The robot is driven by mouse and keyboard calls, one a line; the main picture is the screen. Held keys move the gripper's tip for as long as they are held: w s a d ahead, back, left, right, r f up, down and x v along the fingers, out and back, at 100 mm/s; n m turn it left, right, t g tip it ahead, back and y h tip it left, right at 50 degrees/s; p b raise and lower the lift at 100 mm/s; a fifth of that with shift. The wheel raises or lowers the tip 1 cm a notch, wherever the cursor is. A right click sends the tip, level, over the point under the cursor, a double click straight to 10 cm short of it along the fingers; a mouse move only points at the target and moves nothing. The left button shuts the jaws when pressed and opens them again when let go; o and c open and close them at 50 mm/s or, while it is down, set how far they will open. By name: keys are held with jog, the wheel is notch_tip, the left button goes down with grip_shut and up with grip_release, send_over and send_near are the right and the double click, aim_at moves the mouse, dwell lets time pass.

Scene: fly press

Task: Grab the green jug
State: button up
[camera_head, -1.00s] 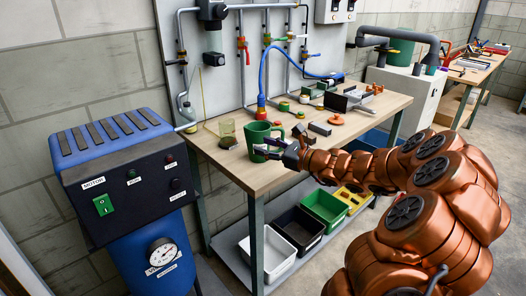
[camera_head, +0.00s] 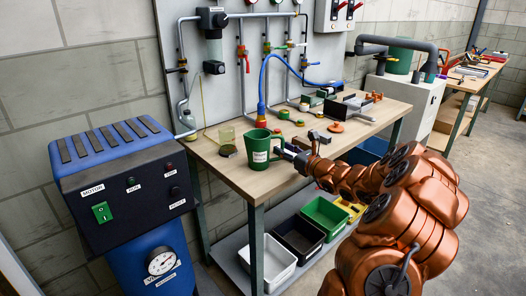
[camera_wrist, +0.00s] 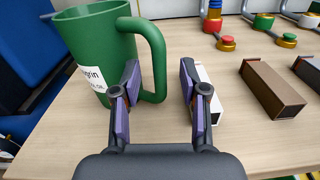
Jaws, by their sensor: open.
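The green jug (camera_head: 257,150) stands upright on the wooden table near its front left corner, with a white label on its side. In the wrist view the jug (camera_wrist: 98,45) is at the upper left, its handle (camera_wrist: 157,60) facing right. My gripper (camera_head: 288,152) is just right of the jug, at the handle. In the wrist view my gripper (camera_wrist: 160,80) is open. Its left finger appears at the handle's opening and its right finger is outside the handle, so the handle shows between them. I cannot tell whether either finger touches it.
A blue hose (camera_head: 263,80) and pipes rise behind. Bins (camera_head: 325,214) sit on the shelf below.

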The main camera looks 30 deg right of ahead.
jog(key=shift+w+a, duration=0.2)
jog(key=shift+w, duration=0.5)
grip_shut()
